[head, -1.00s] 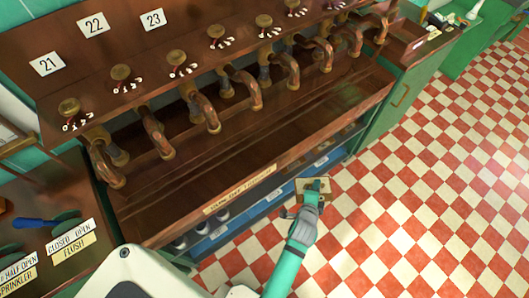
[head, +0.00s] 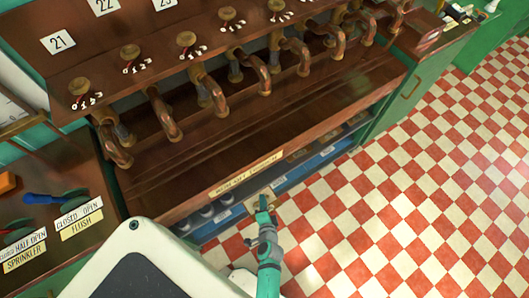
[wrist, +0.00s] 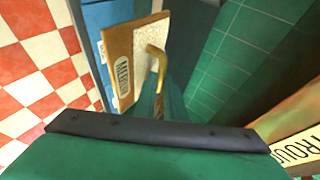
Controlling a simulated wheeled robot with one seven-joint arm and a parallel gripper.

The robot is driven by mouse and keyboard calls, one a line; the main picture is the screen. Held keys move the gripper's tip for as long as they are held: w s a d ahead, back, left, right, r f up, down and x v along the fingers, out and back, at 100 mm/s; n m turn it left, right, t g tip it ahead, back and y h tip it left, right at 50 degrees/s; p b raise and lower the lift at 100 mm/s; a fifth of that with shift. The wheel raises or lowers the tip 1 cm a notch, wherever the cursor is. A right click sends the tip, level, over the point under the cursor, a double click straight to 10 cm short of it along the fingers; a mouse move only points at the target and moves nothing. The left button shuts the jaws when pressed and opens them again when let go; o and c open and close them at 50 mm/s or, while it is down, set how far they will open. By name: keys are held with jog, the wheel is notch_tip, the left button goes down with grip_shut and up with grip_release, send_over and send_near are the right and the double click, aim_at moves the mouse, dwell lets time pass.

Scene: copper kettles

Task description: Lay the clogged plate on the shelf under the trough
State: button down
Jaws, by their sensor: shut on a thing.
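My gripper (head: 264,208) is shut on the brass handle of a plate. In the wrist view the plate (wrist: 122,42) is pale-faced with an orange-brown edge and a partly readable label, and it stands steeply tilted beyond the fingers (wrist: 157,85). In the head view only a small pale part of the plate (head: 255,197) shows, at the front of the blue shelf (head: 292,179). The shelf runs under the brown trough (head: 225,147), below its lettered front strip. I cannot tell whether the plate touches the shelf. The shelf's inside is mostly hidden.
Several copper spouts (head: 210,90) hang over the trough. Dark round-topped things (head: 222,196) sit in the shelf's left part, and labels line its edge. A lever panel (head: 60,220) is at the left. The checkered floor (head: 400,200) at the right is clear.

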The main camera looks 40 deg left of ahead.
jog(key=w+a, duration=0.3)
jog(key=w, duration=0.1)
jog(key=w+a, duration=0.8)
jog(key=w, duration=0.1)
jog(key=shift+r, duration=0.15)
jog(key=shift+a+f, duration=0.15)
jog(key=shift+f, duration=0.65)
jog(key=c, duration=1.8)
grip_release()
jog(key=shift+f, duration=0.1)
jog(key=shift+c, duration=0.2)
jog(key=v, duration=1.2)
